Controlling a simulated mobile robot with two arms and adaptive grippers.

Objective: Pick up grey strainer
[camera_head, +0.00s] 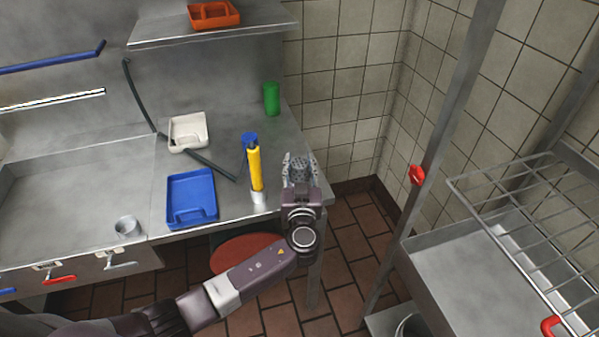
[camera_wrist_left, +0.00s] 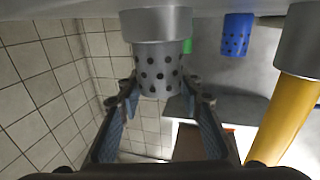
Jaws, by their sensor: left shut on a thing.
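The grey strainer (camera_head: 299,171) is a perforated cup at the right edge of the steel counter (camera_head: 226,133). In the left wrist view the grey strainer (camera_wrist_left: 158,68) has a plain rim band and rows of dark holes. My left gripper (camera_head: 300,163) is shut on it, with one finger on each side of the holed wall. In the left wrist view the gripper (camera_wrist_left: 159,84) has its fingertips against that wall. I cannot tell whether the strainer still touches the counter. My right gripper is not in view.
Close left of the gripper stands a yellow-bodied tool (camera_head: 255,170) with a pale end. Behind it is a blue perforated cup (camera_wrist_left: 236,35). A green container (camera_head: 271,98), white tray (camera_head: 188,131) and blue tray (camera_head: 191,197) are on the counter. A wire rack (camera_head: 530,215) stands right.

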